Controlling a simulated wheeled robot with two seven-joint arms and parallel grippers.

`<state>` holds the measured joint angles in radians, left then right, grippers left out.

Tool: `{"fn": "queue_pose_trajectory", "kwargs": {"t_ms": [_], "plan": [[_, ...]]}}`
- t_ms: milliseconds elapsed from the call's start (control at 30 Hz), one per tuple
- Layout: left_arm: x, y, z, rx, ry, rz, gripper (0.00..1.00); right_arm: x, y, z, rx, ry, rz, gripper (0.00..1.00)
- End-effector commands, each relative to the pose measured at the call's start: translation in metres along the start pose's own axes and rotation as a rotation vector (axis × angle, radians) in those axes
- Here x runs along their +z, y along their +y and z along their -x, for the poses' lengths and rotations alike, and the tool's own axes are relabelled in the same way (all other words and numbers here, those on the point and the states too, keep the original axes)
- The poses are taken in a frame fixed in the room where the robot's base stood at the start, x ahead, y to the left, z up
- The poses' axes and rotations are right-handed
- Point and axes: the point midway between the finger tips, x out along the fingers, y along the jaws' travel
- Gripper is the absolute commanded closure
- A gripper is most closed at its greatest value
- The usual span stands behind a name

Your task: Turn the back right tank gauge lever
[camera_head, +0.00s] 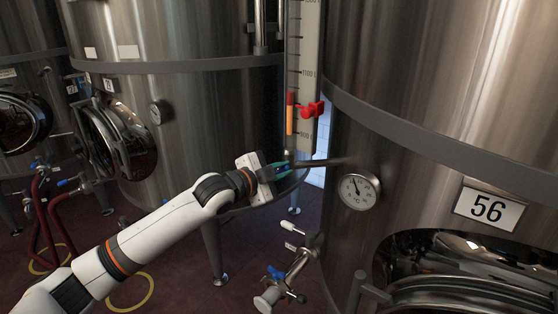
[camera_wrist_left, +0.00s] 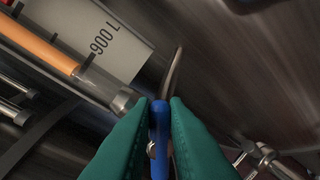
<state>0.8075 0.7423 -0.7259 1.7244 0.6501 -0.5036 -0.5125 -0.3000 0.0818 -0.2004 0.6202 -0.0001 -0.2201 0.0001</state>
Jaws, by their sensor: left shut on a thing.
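The tank gauge is a tall scale (camera_head: 303,75) with an orange column and a red marker (camera_head: 312,109). It stands between two steel tanks in the head view. A blue lever (camera_wrist_left: 159,140) sits below the gauge's lower end. My left gripper (camera_head: 285,168) reaches it from the left, and its green fingers are shut on the blue lever. In the left wrist view, the two green fingers (camera_wrist_left: 158,122) lie on either side of the lever. The gauge's lower end, with the 900 L mark (camera_wrist_left: 104,40), shows at upper left there. My right gripper is not in view.
A steel tank (camera_head: 440,140) with a dial thermometer (camera_head: 358,191) and a 56 plate (camera_head: 488,208) stands close on the right. A valve with a blue handle (camera_head: 275,272) juts out below. Another tank (camera_head: 190,120) stands behind my left arm. Red hoses (camera_head: 40,215) hang at left.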

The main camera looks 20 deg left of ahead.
Motion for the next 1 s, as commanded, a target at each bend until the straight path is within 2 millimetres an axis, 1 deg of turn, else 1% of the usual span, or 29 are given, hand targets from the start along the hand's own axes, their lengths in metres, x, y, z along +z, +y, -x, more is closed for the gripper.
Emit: {"fn": "queue_pose_trajectory", "kwargs": {"t_ms": [33,100,500,700,1000], "plan": [[0.003,0.002,0.001,-0.002,0.009,-0.044,1.00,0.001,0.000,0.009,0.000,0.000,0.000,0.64],[0.003,0.000,0.000,-0.002,0.021,-0.109,1.00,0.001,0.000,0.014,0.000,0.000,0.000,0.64],[0.001,-0.010,-0.002,-0.001,0.088,-0.447,1.00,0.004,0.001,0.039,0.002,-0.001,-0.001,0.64],[-0.001,-0.013,-0.003,-0.001,0.110,-0.563,1.00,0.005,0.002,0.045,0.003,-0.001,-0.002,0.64],[-0.003,-0.016,-0.003,-0.001,0.128,-0.649,1.00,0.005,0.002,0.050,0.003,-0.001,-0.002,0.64]]}}
